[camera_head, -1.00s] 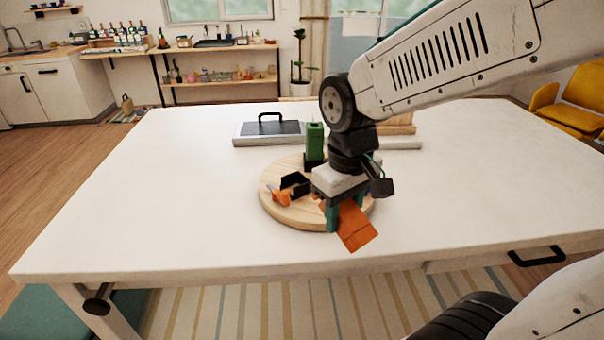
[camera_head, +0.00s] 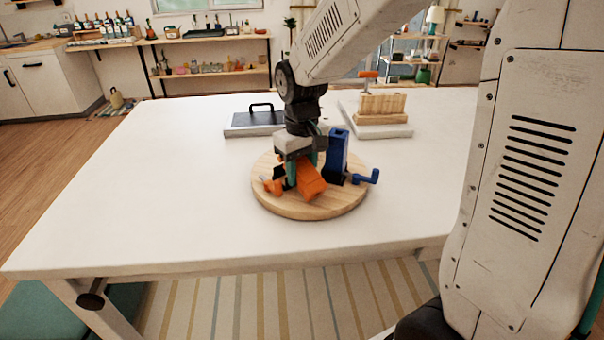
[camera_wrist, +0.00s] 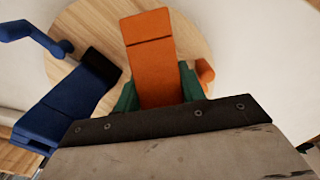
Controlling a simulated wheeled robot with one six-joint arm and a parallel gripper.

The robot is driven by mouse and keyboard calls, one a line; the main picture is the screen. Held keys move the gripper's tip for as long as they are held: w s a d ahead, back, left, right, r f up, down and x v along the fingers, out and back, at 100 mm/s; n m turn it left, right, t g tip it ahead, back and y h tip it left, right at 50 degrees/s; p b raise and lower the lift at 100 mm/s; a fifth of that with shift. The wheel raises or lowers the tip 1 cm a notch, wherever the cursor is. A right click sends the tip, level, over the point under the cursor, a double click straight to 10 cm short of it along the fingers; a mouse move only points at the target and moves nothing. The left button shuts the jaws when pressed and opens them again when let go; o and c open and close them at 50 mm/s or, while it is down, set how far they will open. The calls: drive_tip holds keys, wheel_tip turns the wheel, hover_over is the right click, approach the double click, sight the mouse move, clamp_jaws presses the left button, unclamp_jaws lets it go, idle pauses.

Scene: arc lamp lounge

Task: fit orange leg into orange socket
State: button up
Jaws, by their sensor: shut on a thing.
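My gripper (camera_head: 303,170) is shut on the orange leg (camera_head: 311,184), a flat-sided block, over the round wooden board. The leg tilts, its free end toward the front. In the wrist view the orange leg (camera_wrist: 152,70) sits between my green fingertips. An orange crank-like part (camera_head: 272,187) is at the board's left side, beside a black socket (camera_head: 279,172) partly behind my gripper. In the wrist view an orange part (camera_wrist: 205,72) shows right of the leg. The socket opening is hidden, and I cannot tell whether the leg touches it.
A blue leg (camera_head: 337,155) stands on the round board (camera_head: 300,208), right of my gripper, with a blue crank (camera_head: 367,176) beside it. Behind are a black-handled tray (camera_head: 255,122) and a wooden rack (camera_head: 381,106). The table's left and front are clear.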

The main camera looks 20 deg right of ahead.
drive_tip(key=shift+f, duration=0.55)
drive_tip(key=shift+f, duration=0.15)
drive_tip(key=o, duration=1.2)
drive_tip(key=shift+f, duration=0.1)
